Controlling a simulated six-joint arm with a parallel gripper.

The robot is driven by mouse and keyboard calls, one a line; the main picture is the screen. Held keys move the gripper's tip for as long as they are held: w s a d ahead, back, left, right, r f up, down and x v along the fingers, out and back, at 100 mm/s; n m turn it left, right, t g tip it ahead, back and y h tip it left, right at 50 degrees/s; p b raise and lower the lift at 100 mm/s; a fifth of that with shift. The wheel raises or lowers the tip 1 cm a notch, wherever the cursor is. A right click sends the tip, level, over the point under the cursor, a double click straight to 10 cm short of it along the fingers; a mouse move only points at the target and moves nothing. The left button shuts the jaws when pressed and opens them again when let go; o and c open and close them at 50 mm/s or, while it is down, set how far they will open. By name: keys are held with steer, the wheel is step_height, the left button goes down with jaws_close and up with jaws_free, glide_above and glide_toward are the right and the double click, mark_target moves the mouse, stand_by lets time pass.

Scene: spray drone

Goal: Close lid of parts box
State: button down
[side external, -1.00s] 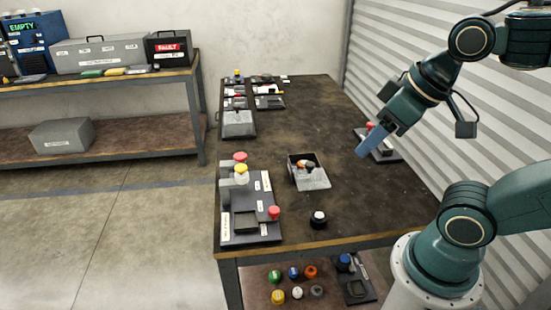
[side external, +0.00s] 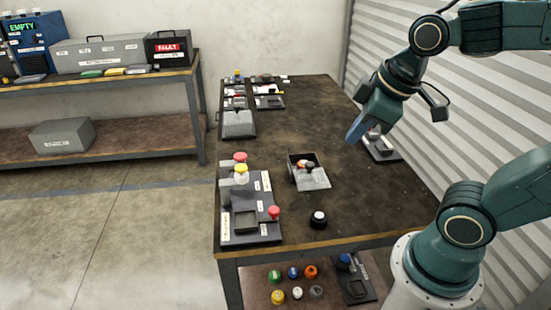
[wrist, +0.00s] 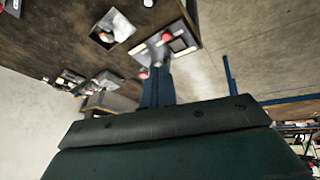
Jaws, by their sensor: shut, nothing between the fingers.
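The parts box (side external: 291,170) is a small dark open box on the table, right of the middle of the left edge. Small orange and white parts show inside it. Its light grey lid (side external: 315,181) appears folded open on the near side. The box also shows near the top of the wrist view (wrist: 97,38), with the pale lid (wrist: 121,24) beside it. My gripper (side external: 352,139) is shut and empty, with blue fingers pointing down and left. It is in the air to the right of the box, apart from it. The fingers show in the wrist view (wrist: 157,65).
Another dark unit (side external: 381,149) is behind my gripper. A grey box (side external: 238,124) stands farther back. The table's middle is clear.

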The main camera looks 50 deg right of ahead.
steer(key=w+d+f+n+g+h, duration=0.1)
steer(key=w+d+f+n, duration=0.3)
steer(key=n, duration=0.6)
steer(key=w+d+f+n+g+h, duration=0.1)
steer(key=w+d+f+n+g, duration=0.1)
steer(key=w+d+f+n, duration=0.3)
steer(key=shift+w+d+f+n+g, duration=0.2)
steer(key=shift+w+f+n+g, duration=0.1)
steer(key=shift+w+f+n, duration=2.5)
steer(key=shift+s+f, duration=0.4)
steer(key=shift+s, duration=0.1)
glide_above(309, 177)
steer(key=s+a, duration=0.3)
steer(key=a, duration=0.2)
steer(key=x, duration=0.3)
steer(key=a+x, duration=0.1)
steer(key=x, duration=0.2)
steer(key=s+x, duration=0.1)
steer(key=x, duration=0.2)
steer(key=shift+a+f, duration=0.2)
steer(key=shift+f, duration=0.15)
steer(key=shift+w+d, duration=0.6)
steer(key=shift+d, duration=0.3)
steer(key=shift+w+d, duration=0.55)
steer(key=shift+d, duration=0.25)
